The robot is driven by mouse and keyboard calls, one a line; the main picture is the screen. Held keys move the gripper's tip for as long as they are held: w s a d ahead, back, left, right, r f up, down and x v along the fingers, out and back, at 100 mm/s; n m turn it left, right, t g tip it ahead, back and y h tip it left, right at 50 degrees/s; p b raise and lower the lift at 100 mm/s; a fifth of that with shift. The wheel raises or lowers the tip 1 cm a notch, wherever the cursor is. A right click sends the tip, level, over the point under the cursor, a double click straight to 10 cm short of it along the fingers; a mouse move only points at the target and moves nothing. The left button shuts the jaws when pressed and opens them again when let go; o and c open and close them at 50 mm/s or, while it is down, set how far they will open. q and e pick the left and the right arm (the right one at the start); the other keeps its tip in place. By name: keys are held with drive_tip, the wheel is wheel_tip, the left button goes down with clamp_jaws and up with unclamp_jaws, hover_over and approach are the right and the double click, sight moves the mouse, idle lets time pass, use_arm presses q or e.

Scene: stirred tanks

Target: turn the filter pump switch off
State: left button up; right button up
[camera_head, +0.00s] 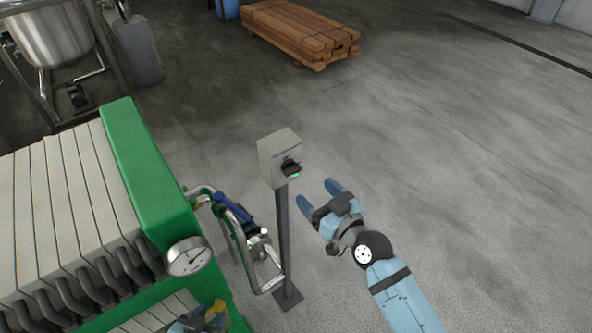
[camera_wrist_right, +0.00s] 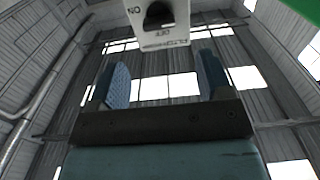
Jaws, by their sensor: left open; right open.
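I cannot tell which mark the knob points to. My right gripper (camera_head: 318,194) is open and empty, to the right of and below the knob, apart from it. My left gripper (camera_head: 207,315) is partly visible at the bottom edge, open.
A green filter press (camera_head: 150,180) with a pressure gauge (camera_head: 189,256) stands on the left. Metal piping with a blue-handled valve (camera_head: 233,212) runs close to the switch post (camera_head: 284,240). Stacked timber (camera_head: 300,32) lies at the back; the floor on the right is clear.

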sight(295, 172)
drive_tip(key=x, duration=0.8)
drive_tip(key=shift+w+a+p, duration=0.1)
drive_tip(key=shift+w+p, duration=0.15)
drive_tip(key=shift+p, duration=0.05)
drive_tip(key=c, duration=0.9)
